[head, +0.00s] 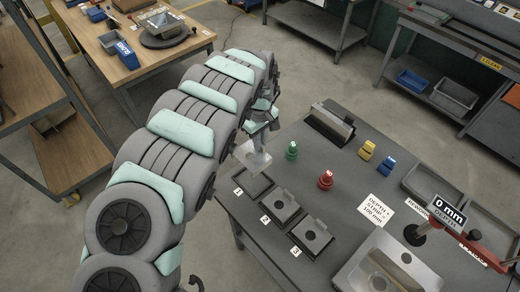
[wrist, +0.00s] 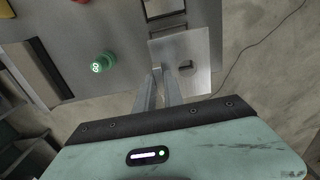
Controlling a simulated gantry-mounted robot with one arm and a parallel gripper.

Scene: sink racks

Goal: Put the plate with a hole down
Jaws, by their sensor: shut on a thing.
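The plate with a hole (head: 256,158) is a light grey square sheet, held over the table's left edge near the station labelled 1 (head: 255,186). Station 1 looks like an empty dark frame. Stations 2 (head: 281,207) and 3 (head: 311,237) each hold a dark plate. The exact height of the held plate is hard to tell.
A green weight (head: 292,151), a red weight (head: 325,180), a yellow weight (head: 367,151) and a blue weight (head: 386,167) stand on the grey table. A dark rack (head: 329,124) stands at the back. A metal sink (head: 385,270) and depth display (head: 447,214) are at right.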

